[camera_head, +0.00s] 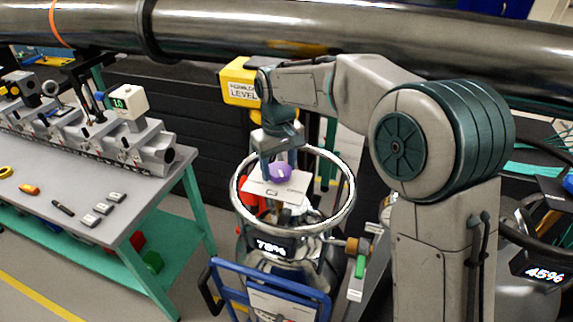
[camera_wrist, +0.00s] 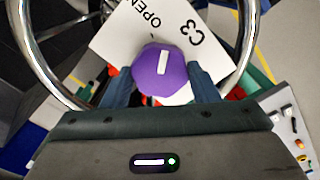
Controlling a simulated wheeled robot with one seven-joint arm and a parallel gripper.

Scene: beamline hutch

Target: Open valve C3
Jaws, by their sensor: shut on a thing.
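Valve C3 has a purple knob (camera_wrist: 158,75) with a white bar on top, in front of a white plate (camera_wrist: 118,38) that reads "OPEN" and "C3". In the head view the purple knob (camera_head: 279,172) sits inside a metal ring on top of a dewar (camera_head: 285,262) whose display reads about 75%. My gripper (camera_wrist: 160,86) reaches down from above and is shut on the knob, one finger on each side of it. In the head view my gripper (camera_head: 279,165) partly hides the knob and the plate (camera_head: 290,187).
The metal ring (camera_head: 349,205) surrounds the valve and my fingers. A yellow box (camera_head: 240,82) marked "LEVEL" stands behind. A large pipe (camera_head: 300,28) crosses overhead. A grey bench (camera_head: 60,175) with instruments is at left. A blue frame (camera_head: 265,285) stands in front of the dewar.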

